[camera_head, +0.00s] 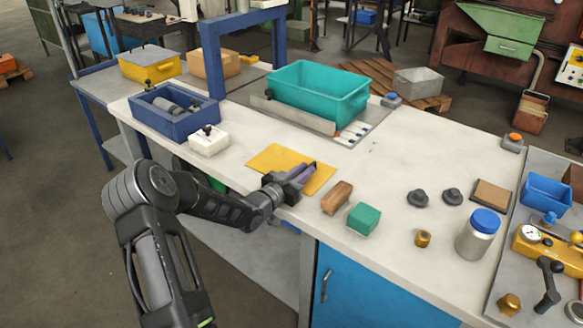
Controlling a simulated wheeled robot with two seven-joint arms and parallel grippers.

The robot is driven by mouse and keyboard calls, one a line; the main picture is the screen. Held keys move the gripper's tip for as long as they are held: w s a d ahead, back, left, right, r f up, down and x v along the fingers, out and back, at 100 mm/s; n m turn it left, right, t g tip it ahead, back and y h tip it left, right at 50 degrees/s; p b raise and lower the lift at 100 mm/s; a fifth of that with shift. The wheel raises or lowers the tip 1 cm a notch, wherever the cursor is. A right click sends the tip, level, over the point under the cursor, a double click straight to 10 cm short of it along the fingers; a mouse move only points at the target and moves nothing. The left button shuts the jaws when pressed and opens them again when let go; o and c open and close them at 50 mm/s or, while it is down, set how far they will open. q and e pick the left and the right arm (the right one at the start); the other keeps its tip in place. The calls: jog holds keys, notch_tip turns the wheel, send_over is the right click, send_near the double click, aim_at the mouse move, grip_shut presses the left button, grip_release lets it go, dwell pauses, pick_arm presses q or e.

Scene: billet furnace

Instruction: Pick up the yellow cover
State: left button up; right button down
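The yellow cover (266,157) appears as a flat yellow sheet lying on the white worktop near its front edge. My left gripper (307,172) reaches in from the left, with its fingers over the right part of the sheet and hiding some of it. The fingers lie close together; I cannot tell whether they touch the sheet or are open or shut. The sheet looks flat on the worktop. My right gripper is not in view.
A brown block (337,197) and a green block (363,219) stand right of the sheet. A white block with a black knob (208,141) and a blue bin (172,126) stand left. A teal crate (318,93) is behind.

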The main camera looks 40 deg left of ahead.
pick_arm(q)
grip_shut()
dwell(0.9)
jog(key=shift+r, duration=0.1)
notch_tip(320, 180, up, 10)
jog(key=shift+b, duration=0.45)
dwell(0.7)
